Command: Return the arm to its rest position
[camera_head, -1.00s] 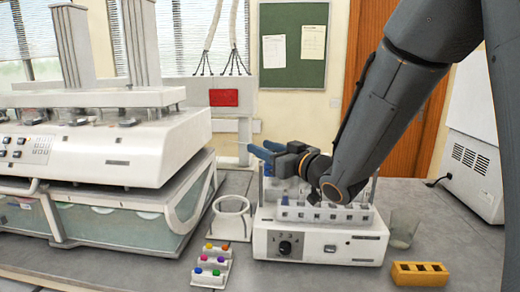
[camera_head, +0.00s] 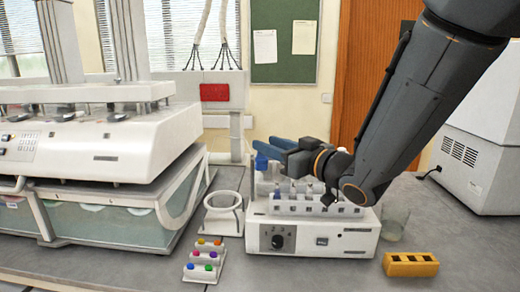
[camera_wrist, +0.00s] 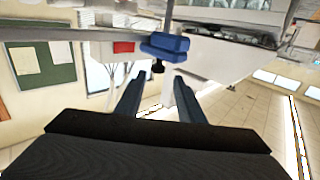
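My gripper (camera_head: 267,146) reaches leftward in the head view, above the back of a white benchtop device with a knob (camera_head: 312,238). In the wrist view my gripper (camera_wrist: 158,78) has two dark blue fingers standing apart with nothing between them. A blue block-like part with a dark knob below it (camera_wrist: 165,46) shows beyond the fingertips; I cannot tell what it belongs to.
A large white machine (camera_head: 110,150) over clear baths fills the left. A white ring stand (camera_head: 223,213), a rack of coloured caps (camera_head: 204,262), a glass beaker (camera_head: 394,224) and a yellow block (camera_head: 411,265) stand on the grey bench. A white cabinet (camera_head: 477,150) is at right.

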